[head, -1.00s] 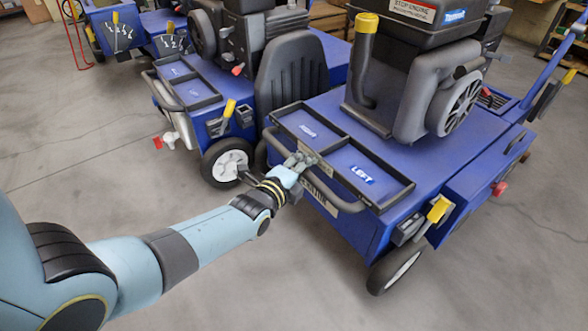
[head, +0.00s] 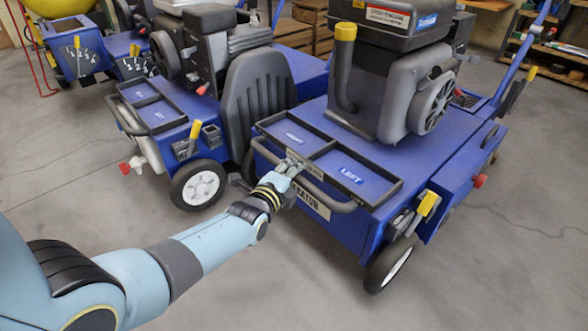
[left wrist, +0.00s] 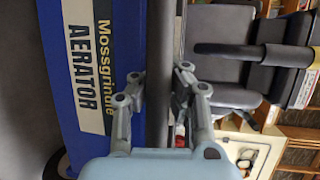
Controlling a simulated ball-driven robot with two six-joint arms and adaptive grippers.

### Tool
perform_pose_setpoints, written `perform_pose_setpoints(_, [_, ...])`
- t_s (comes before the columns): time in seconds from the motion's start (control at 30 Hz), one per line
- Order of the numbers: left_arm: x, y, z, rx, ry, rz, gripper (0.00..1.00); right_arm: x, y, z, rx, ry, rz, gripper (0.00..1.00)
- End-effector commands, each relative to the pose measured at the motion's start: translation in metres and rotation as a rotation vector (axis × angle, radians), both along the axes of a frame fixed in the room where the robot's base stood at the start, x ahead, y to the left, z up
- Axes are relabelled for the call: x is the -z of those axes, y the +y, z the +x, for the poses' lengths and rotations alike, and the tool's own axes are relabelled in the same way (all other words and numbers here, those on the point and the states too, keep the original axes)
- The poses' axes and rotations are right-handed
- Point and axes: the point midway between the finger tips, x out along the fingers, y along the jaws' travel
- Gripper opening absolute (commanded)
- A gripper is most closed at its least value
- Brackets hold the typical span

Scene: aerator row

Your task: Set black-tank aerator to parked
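The aerator with the black tank (head: 385,20) is the blue machine (head: 400,165) at right in the head view. It has two black trays on top, one labelled LEFT, and a yellow-handled lever (head: 428,204) on its near right corner. A grey handle bar (head: 335,203) runs along its near side. My left gripper (head: 292,166) is at this bar. In the left wrist view the dark bar (left wrist: 158,45) runs between the gripper's two fingers (left wrist: 158,88), which close in on both sides of it. The blue panel (left wrist: 80,60) beside it reads AERATOR. My right gripper is not in view.
A second blue aerator (head: 165,118) stands close by at left, with its seat (head: 258,95) near the first machine. More blue machines stand behind it. A wooden shelf (head: 550,50) is at the far right. The grey floor (head: 480,270) is clear in front and at right.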

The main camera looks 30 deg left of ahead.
Motion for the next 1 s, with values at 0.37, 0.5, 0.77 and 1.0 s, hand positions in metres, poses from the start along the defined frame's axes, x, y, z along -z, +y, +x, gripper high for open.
perform_pose_setpoints(0.37, [-0.004, 0.0, 0.003, -0.001, -0.008, -0.001, 0.44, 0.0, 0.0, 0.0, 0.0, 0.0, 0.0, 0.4])
perform_pose_setpoints(0.5, [-0.003, 0.0, 0.002, 0.0, -0.006, 0.0, 0.44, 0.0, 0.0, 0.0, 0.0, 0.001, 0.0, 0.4])
perform_pose_setpoints(0.77, [-0.002, 0.0, -0.009, 0.0, -0.003, 0.0, 0.44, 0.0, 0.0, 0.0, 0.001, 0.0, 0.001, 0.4])
perform_pose_setpoints(1.0, [-0.011, 0.0, -0.058, 0.0, -0.002, 0.0, 0.44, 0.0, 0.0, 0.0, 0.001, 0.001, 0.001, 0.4])
